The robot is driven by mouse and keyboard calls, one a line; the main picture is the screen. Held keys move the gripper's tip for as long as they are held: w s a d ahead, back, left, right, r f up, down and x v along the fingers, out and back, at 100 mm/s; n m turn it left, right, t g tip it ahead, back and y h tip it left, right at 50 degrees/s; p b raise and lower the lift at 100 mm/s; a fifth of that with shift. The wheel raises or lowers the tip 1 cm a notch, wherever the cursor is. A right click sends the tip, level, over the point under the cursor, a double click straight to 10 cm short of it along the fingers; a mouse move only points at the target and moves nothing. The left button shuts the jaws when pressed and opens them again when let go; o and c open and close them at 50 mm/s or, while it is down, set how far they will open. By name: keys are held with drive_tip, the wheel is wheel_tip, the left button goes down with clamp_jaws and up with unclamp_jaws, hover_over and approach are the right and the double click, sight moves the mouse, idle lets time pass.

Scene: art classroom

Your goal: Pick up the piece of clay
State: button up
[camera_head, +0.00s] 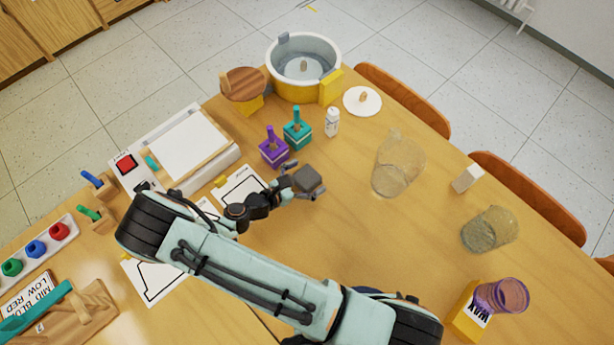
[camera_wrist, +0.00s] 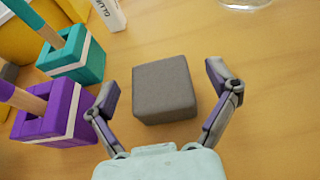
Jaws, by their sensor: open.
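The piece of clay (camera_wrist: 164,90) is a grey, rounded block on the wooden table, in the middle of the wrist view. In the head view the clay (camera_head: 309,179) shows at the end of my arm, partly hidden by the gripper. My gripper (camera_wrist: 165,84) is open, with one finger to the left of the clay and one to the right. A gap shows between each finger and the clay. In the head view my gripper (camera_head: 303,184) is low over the table. I cannot tell its exact height.
A purple block with a handle (camera_head: 273,149) and a teal one (camera_head: 297,131) stand just beyond the gripper. A white bottle (camera_head: 332,121) and a clear jar (camera_head: 397,165) are farther off. Paper sheets (camera_head: 150,283) lie near my arm. Table right of the clay is clear.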

drive_tip(key=c, duration=1.3)
drive_tip(key=shift+r, duration=0.1)
